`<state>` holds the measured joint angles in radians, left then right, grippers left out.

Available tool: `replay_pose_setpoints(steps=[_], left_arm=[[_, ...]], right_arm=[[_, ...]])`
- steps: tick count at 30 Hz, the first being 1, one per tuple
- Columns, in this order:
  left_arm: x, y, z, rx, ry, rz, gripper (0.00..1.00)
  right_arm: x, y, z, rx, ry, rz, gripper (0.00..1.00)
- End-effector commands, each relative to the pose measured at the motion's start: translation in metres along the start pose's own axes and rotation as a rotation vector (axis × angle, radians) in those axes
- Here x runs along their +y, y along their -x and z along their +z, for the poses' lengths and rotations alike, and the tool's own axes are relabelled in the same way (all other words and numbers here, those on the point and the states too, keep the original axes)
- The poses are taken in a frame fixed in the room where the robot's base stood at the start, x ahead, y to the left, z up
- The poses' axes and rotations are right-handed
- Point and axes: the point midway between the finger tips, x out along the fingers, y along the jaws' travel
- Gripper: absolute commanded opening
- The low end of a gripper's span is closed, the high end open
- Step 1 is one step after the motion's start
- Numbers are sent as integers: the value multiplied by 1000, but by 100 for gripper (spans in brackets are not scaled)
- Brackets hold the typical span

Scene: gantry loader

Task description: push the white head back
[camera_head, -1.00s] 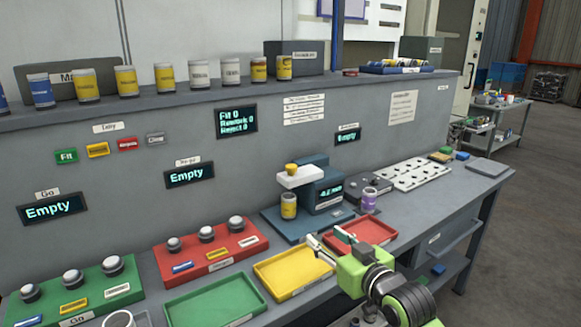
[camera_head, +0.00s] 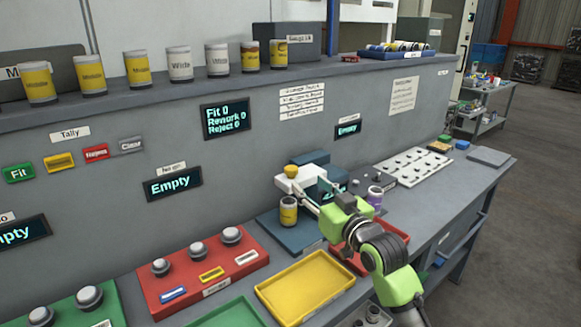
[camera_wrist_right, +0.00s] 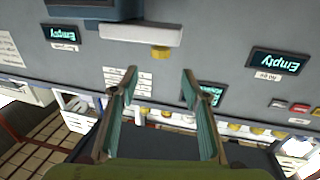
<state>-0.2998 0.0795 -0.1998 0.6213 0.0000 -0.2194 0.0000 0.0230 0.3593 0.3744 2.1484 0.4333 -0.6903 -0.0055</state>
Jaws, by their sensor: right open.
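The white head (camera_head: 294,184) is a white block with a yellow knob (camera_head: 291,171) on its left end, on a dark blue gauge stand. It also shows in the right wrist view as a white bar (camera_wrist_right: 120,33) with the knob below it. A small yellow-labelled can (camera_head: 289,213) stands upright under its left end, on the stand's blue base (camera_head: 290,237). My right gripper (camera_head: 312,190) is open and empty, fingertips close to the head's front right side. I cannot tell whether they touch. In the right wrist view the knob is beyond the parted fingers (camera_wrist_right: 160,72). My left gripper is not in view.
A purple-labelled can (camera_head: 374,197) stands right of the gauge stand. A yellow tray (camera_head: 306,287) and a red tray (camera_head: 395,237) lie in front, the red one partly behind my arm. A red button box (camera_head: 204,269) is at left. Several cans stand on the shelf above.

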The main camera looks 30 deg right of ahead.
Motion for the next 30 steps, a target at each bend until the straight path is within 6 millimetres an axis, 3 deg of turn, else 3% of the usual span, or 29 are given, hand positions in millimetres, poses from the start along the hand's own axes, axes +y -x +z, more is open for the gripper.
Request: replay_pose_setpoints(steps=[6, 15, 21, 30], left_arm=[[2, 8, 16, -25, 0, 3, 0], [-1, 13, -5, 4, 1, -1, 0], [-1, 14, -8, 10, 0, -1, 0], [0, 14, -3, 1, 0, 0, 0]], right_arm=[[0, -47, -3, 1, -3, 0, 43], [0, -94, -1, 0, -1, 0, 43], [0, -106, 0, 0, -1, 1, 43], [0, -107, 0, 0, 0, 0, 40]])
